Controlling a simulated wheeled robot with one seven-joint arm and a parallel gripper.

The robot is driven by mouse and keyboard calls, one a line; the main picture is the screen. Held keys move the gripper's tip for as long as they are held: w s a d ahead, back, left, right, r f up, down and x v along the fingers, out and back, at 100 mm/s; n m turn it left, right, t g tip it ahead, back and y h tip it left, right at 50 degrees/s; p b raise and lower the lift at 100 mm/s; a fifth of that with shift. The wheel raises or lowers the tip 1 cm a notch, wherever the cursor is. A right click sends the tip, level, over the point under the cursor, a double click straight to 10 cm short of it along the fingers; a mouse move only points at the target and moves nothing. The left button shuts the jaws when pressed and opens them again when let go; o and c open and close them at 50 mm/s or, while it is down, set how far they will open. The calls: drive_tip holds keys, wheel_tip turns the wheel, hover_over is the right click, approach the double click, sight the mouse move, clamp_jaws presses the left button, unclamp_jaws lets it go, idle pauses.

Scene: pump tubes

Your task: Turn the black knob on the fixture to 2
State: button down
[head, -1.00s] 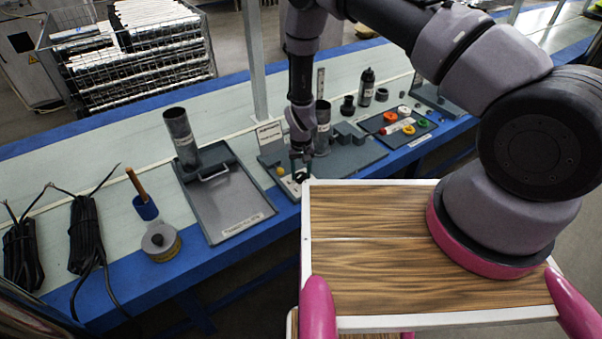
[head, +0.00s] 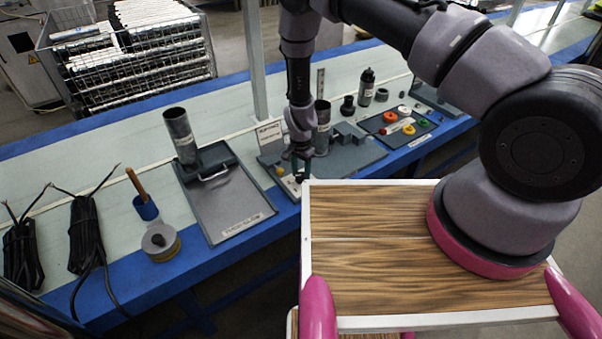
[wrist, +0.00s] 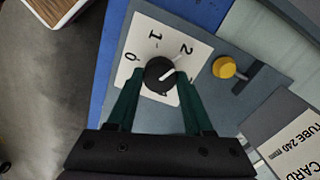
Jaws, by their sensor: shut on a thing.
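The black knob (wrist: 160,75) sits on a white dial plate (wrist: 144,45) marked 0, 1 and 2, on the grey fixture (head: 268,159). In the head view my gripper (head: 299,171) is at the fixture's near left corner and largely hides the knob.
A yellow button (wrist: 224,67) stands on the fixture beside the dial. A grey upright tube (head: 322,129) and blocks stand behind my gripper. A flat grey tray (head: 232,207) lies left of the fixture. A panel with coloured rings (head: 415,131) lies to the right.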

sight(301, 175)
drive_tip(key=shift+m, duration=0.3)
drive_tip(key=shift+c, duration=1.5)
unclamp_jaws()
drive_tip(key=shift+r, duration=0.15)
wheel_tip(301, 175, up, 11)
drive_tip(key=shift+f, duration=0.2)
